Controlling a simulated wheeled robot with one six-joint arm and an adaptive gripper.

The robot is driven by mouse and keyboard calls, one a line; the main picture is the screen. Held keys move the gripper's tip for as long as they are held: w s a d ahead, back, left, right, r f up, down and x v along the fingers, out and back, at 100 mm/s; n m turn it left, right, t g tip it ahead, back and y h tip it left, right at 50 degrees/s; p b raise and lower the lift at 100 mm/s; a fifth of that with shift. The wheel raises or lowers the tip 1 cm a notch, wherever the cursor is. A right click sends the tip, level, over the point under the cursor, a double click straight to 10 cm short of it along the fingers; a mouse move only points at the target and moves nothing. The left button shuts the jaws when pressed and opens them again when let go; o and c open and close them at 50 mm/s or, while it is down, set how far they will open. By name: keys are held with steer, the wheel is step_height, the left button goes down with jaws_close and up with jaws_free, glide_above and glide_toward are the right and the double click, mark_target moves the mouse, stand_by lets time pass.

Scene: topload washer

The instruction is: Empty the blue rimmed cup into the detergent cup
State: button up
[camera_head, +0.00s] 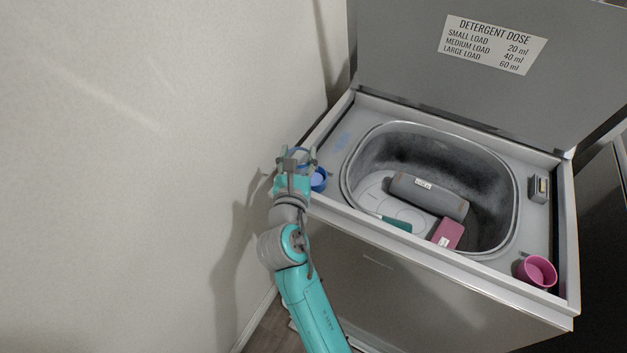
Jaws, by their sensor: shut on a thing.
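My gripper (299,161) is over the washer's front left corner, shut on the blue rimmed cup (297,151). Only part of the cup's blue rim shows between and behind the fingers; its tilt and contents cannot be told. A solid blue cup (320,180) sits on the washer deck just right of my gripper, partly hidden by it. A pink cup (537,271) stands at the deck's front right corner. Neither cup carries a readable label, so I cannot tell which is the detergent cup.
The washer's open tub (515,213) holds a grey rolled item (428,195), a pink box (448,233) and a teal item (396,223). The raised lid (480,90) stands behind with a dose label. A small metal box (539,189) is on the right deck. A wall (130,150) is close at left.

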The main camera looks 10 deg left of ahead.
steer(key=shift+r, duration=0.15)
stand_by(0.4)
steer(key=shift+r, duration=1.95)
